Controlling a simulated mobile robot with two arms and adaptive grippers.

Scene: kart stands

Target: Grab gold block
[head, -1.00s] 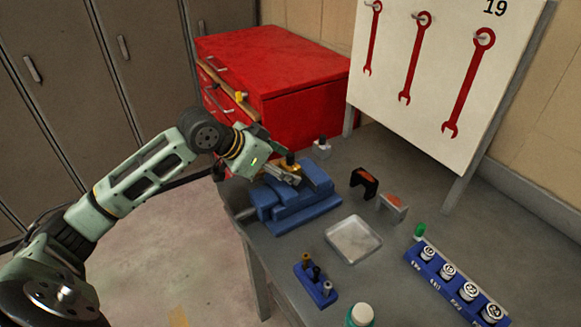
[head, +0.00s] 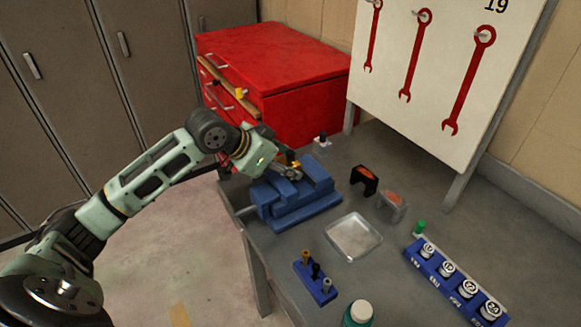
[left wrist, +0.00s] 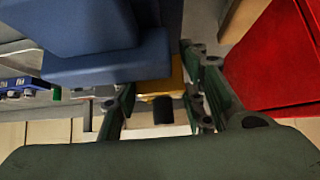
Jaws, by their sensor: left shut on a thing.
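The gold block (head: 295,164) with a black knob on top is at the blue vise (head: 300,208) on the grey bench. My left gripper (head: 292,171) comes in from the left and is shut on the gold block at the vise. In the left wrist view the gold block (left wrist: 178,76) and its black knob (left wrist: 162,110) show between the two fingers, with the vise (left wrist: 105,60) beside them. The fingers hide part of the block, and I cannot tell whether it touches the vise. My right gripper is not in view.
A red drawer cabinet (head: 285,60) stands behind the vise. A wrench board (head: 435,85) rises behind.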

